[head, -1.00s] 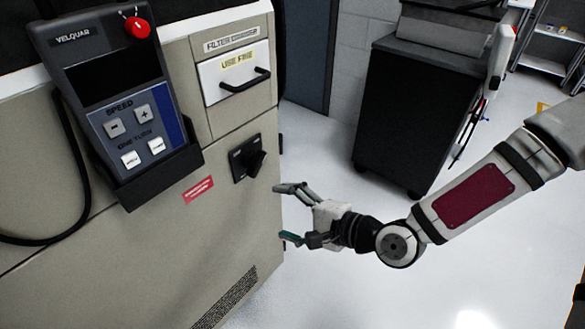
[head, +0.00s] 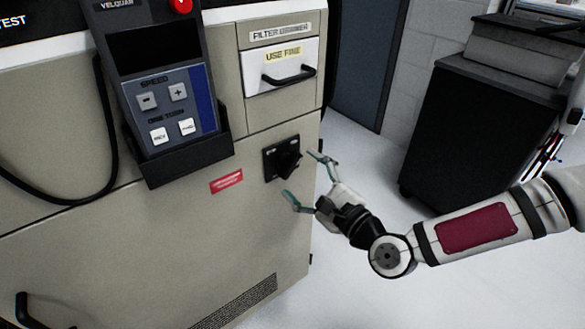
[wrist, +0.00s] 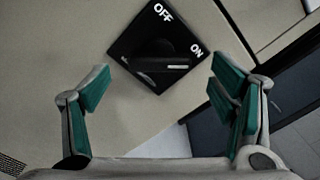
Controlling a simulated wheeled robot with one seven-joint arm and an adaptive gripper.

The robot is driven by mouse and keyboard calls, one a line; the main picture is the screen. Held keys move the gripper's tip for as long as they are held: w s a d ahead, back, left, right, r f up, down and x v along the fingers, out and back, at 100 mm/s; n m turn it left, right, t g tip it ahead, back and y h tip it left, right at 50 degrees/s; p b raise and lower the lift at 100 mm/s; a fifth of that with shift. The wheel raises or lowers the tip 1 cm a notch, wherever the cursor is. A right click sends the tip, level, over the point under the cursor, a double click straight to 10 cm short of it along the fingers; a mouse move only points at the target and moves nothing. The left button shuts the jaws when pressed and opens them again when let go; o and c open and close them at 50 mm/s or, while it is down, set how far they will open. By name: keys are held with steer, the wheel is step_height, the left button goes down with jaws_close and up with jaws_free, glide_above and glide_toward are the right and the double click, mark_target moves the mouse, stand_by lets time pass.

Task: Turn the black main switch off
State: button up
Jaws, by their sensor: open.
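The black main switch (head: 284,159) is a rotary knob on a square black plate, on the beige machine's front below the filter drawer. In the wrist view the switch (wrist: 158,62) lies ahead, between and beyond my fingers. Its plate carries the white words OFF at the top and ON at the right. The knob's bar points to the right, toward the ON side. My gripper (head: 303,178) is open and empty, just in front of the switch and apart from it. In the wrist view its green-padded fingers (wrist: 160,92) stand wide on either side.
A control pendant (head: 165,95) with buttons sits in a holder left of the switch. The filter drawer (head: 281,68) with a black handle is above it. A red label (head: 226,181) is at its left. A dark cabinet (head: 470,130) stands at the right, with clear floor between.

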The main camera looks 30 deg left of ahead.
mark_target(293, 168)
steer(key=shift+x, duration=2.3)
steer(key=c, duration=1.2)
